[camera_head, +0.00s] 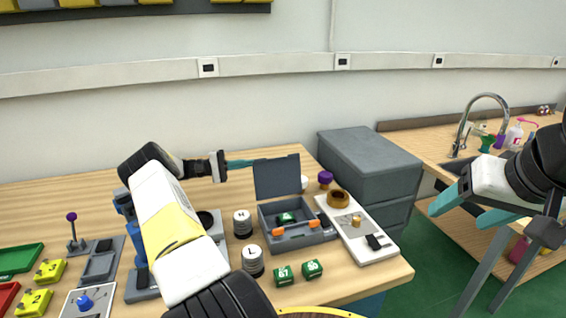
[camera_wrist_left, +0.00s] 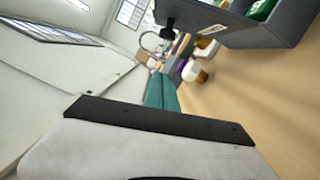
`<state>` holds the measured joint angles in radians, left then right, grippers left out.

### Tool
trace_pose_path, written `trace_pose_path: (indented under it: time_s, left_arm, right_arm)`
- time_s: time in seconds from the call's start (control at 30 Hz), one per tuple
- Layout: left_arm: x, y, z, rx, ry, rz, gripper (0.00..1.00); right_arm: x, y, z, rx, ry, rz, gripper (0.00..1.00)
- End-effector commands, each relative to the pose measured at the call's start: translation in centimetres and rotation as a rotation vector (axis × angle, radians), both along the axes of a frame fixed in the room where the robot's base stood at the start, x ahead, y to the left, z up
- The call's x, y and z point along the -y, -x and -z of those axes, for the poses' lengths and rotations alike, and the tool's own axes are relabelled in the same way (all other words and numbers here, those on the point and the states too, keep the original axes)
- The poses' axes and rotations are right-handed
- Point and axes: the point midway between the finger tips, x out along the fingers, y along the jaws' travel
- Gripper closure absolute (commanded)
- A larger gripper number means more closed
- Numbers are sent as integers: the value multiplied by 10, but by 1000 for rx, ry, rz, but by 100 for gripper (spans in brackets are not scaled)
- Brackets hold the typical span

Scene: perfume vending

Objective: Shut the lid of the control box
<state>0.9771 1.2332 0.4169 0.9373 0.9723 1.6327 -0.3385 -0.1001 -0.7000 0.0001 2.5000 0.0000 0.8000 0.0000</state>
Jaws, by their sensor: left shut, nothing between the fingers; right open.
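The grey control box (camera_head: 270,240) stands on the wooden table with its lid (camera_head: 278,177) raised upright at the back. In the left wrist view the fingers (camera_wrist_left: 160,91) are together, and part of the box (camera_wrist_left: 262,34) shows at the top right. My right gripper (camera_head: 466,210) is open and empty, off to the right of the table.
Two green cubes (camera_head: 283,275) (camera_head: 313,268) and labelled cylinders (camera_head: 242,223) (camera_head: 252,261) stand near the box. A white tray (camera_head: 384,250) lies to its right, with a large grey case (camera_head: 370,165) behind. A sink counter (camera_head: 410,145) is at far right.

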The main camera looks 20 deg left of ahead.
Motion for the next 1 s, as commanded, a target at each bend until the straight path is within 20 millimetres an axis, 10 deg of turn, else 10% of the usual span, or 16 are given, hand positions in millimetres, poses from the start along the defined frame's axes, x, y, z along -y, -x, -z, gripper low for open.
trace_pose_path:
  time_s: [0.23, 1.0]
  left_arm:
    - [49, -22, -3, -1, -1, 3, 100]
    - [69, 7, -13, 0, -1, 0, 100]
  right_arm:
    - [0, 0, 0, 0, 0, 0, 33]
    - [0, 0, 0, 0, 0, 0, 33]
